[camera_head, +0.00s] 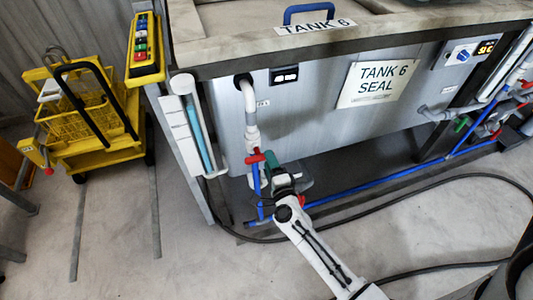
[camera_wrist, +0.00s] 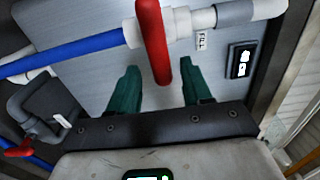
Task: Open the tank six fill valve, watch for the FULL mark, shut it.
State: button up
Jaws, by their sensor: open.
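Tank six (camera_head: 310,125) is a grey tank with a "TANK 6" label on its lid. Its fill valve has a red handle (camera_head: 254,158) on the pipe at the tank's front left. In the wrist view the red handle (camera_wrist: 152,40) is long, and its lower end lies between my green fingertips. My gripper (camera_wrist: 159,72) is open around that end, with gaps visible on both sides; I cannot tell the depth between them. In the head view my gripper (camera_head: 268,163) is beside the valve. A sight tube (camera_head: 199,130) at the tank's left corner shows blue liquid; no FULL mark is legible.
A "TANK 6 SEAL" sign (camera_head: 378,83) hangs on the tank front. A blue pipe (camera_head: 370,183) and dark hose (camera_head: 440,180) run low in front. A yellow cart (camera_head: 105,160) stands left, with a yellow button pendant (camera_head: 143,72) nearby. Floor between is clear.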

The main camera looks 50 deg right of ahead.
jog(key=v, duration=0.6)
dwell(0.5)
jog(key=a+n+g+y, duration=0.3)
jog(key=a+n+y, duration=1.1)
jog(key=n, duration=0.4)
jog(key=s+d+r+n+g+h, duration=0.1)
jog(key=s+n+g+h, duration=0.3)
jog(key=s+g, duration=0.7)
jog(key=s+d+n, duration=0.1)
jog(key=s+n, duration=0.1)
jog(key=s, duration=0.4)
jog(key=shift+d+r+n, duration=0.2)
jog(key=shift+r+n, duration=0.1)
jog(key=shift+r, duration=0.1)
jog(key=shift+c, duration=0.6)
